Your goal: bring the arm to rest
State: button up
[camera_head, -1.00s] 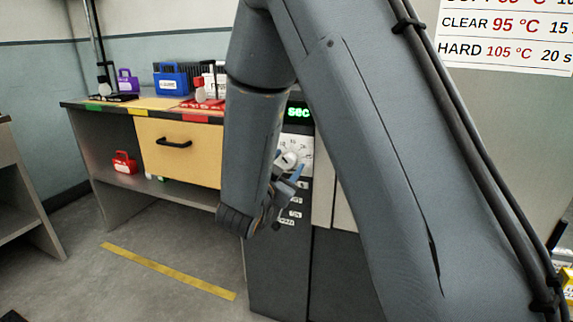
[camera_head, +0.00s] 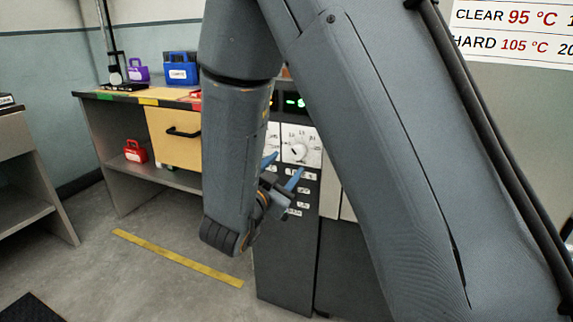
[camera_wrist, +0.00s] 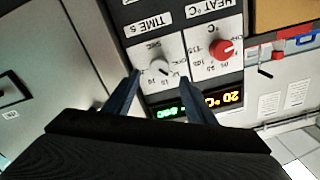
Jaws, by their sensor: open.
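My gripper (camera_head: 283,172) is open, with its two blue fingers apart and nothing between them. It is in front of the dark machine's control panel, below and beside a white dial (camera_head: 297,150). In the wrist view my gripper (camera_wrist: 160,92) points toward the panel, its fingertips to either side below the time dial (camera_wrist: 159,68). I cannot tell whether a fingertip touches the panel. My arm covers much of the head view.
The wrist view shows a red heat dial (camera_wrist: 222,49) and a lit display (camera_wrist: 196,106). A bench with a yellow drawer (camera_head: 172,138) stands left, holding a blue box (camera_head: 180,70) and a purple box (camera_head: 138,71). A red box (camera_head: 135,151) sits on its shelf. Yellow tape (camera_head: 178,257) marks open floor.

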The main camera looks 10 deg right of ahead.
jog(key=w+a+f+n+g+y, duration=0.1)
jog(key=a+f+n+g+y, duration=0.15)
jog(key=a+n+y, duration=0.45)
jog(key=s+a+n+g+y, duration=0.2)
jog(key=s+a+g+y, duration=0.1)
jog(key=s+a+y, duration=0.3)
jog(key=s+d+f+n+g, duration=0.15)
jog(key=s+n+g, duration=0.35)
jog(key=s, duration=0.9)
jog(key=s+d+r+n+g+h+p, duration=0.15)
jog(key=s+d+g, duration=0.25)
jog(key=s+d, duration=0.45)
jog(key=s+d+r+m+p, duration=0.1)
jog(key=d+r+m+p, duration=0.2)
jog(key=p, duration=1.4)
jog(key=shift+s+d+r+h+p, duration=0.4)
jog(key=shift+d+r, duration=1.9)
jog(key=shift+r, duration=1.55)
